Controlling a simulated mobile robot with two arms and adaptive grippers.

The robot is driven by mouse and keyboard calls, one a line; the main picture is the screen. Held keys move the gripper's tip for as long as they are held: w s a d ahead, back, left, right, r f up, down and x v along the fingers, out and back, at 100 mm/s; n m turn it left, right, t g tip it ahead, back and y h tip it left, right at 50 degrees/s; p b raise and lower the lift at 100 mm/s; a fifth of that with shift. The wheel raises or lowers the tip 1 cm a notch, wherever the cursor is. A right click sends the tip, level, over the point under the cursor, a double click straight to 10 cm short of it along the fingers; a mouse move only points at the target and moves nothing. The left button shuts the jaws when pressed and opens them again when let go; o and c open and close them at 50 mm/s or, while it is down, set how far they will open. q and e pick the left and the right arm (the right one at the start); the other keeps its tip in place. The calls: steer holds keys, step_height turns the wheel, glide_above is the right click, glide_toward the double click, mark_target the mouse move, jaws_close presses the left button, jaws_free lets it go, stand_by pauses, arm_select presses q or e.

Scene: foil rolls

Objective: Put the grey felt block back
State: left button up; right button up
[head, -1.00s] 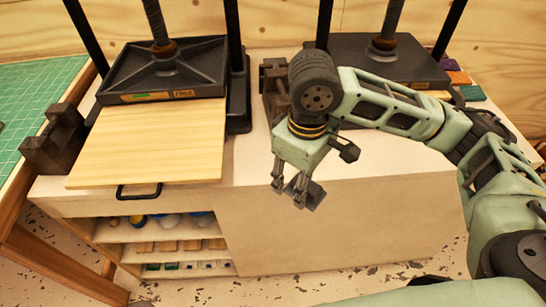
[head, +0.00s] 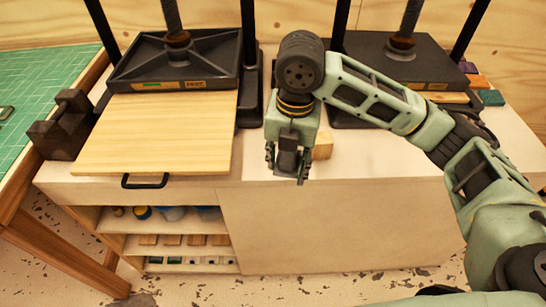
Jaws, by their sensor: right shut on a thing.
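My right gripper (head: 287,172) is shut on the dark grey felt block (head: 287,160), which sits upright between its fingers. The gripper points down near the front edge of the white bench top (head: 390,170), to the right of the pale wooden board. I cannot tell whether the block touches the bench. My left gripper is out of view.
Two black presses stand at the back, the left one (head: 180,62) over a pale board (head: 155,135) with a black handle. A small wooden block (head: 322,146) lies right of my gripper. A dark weight (head: 62,125) stands left. Open shelves (head: 110,222) below hold small blocks.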

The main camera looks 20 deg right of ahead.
steer(key=shift+w+n, duration=0.2)
steer(key=shift+n, duration=0.8)
steer(key=shift+w+f, duration=0.15)
steer(key=shift+w, duration=0.05)
steer(key=shift+n, duration=0.3)
steer(key=w+f, duration=0.2)
steer(key=w, duration=0.1)
steer(key=w+f+p, duration=0.1)
steer(key=w+f, duration=0.1)
steer(key=w, duration=0.2)
steer(key=w+f+p, duration=0.1)
steer(key=w+f, duration=0.1)
steer(key=w, duration=0.2)
steer(key=shift+w+d+f, duration=0.1)
steer(key=shift+d+f, duration=0.3)
step_height(320, 180, down, 3)
steer(key=shift+r+p, duration=0.1)
steer(key=shift+p, duration=0.4)
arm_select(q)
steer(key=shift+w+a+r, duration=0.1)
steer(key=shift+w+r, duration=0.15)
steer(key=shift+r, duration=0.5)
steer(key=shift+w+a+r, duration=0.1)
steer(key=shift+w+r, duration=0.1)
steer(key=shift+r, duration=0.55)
arm_select(e)
steer(key=shift+f, duration=0.6)
